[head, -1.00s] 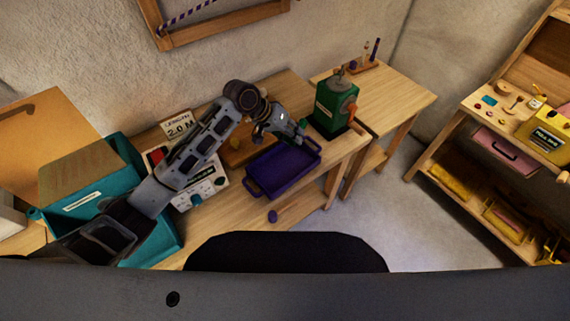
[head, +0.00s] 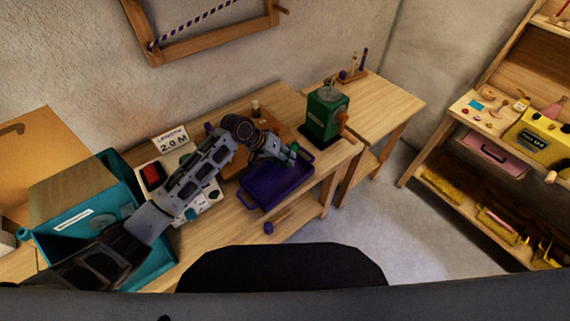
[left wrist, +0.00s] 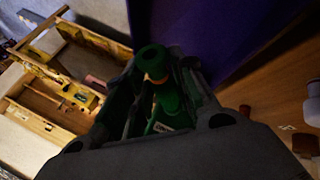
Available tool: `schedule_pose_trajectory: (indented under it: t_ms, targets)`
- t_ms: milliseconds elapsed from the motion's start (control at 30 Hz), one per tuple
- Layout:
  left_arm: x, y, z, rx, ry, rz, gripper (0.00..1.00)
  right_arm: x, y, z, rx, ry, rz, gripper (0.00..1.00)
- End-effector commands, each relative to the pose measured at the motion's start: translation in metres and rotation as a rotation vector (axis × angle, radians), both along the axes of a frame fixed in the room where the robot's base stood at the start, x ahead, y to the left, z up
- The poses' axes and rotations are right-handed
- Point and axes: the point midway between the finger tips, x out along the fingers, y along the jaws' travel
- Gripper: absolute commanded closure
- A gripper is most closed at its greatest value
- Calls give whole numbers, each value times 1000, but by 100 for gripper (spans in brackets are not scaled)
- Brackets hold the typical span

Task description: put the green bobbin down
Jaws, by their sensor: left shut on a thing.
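My left gripper (head: 291,155) is over the back part of the purple tray (head: 272,191) and is shut on the green bobbin (head: 295,147). Only a small green part of the bobbin shows in the head view. In the left wrist view the bobbin's dark green end (left wrist: 152,57) sits between the fingers, with a lighter band below it. The tray's purple surface (left wrist: 215,30) shows beyond the fingers. I cannot tell whether the bobbin touches the tray. My right gripper is not in view.
A green machine with a crank (head: 326,115) stands behind and right of the tray. A teal box (head: 80,215) and a panel with a red button (head: 152,175) are to the left. A yellow-stocked shelf (head: 480,190) stands at right.

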Motion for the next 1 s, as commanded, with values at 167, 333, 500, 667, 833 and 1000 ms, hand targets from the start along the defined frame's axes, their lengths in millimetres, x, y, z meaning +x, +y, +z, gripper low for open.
schedule_pose_trajectory:
  t_ms: [167,333,500,667,833,1000]
  targets:
    - [-1,0,-16,1,2,1,100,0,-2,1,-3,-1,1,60]
    - [-1,0,-32,0,2,1,100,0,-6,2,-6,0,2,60]
    - [0,0,-36,0,0,0,100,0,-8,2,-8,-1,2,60]
    - [0,0,-36,0,0,0,100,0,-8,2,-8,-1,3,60]
    - [0,0,-38,0,1,-1,73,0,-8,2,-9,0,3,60]
    - [0,0,-38,1,1,0,53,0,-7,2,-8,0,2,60]
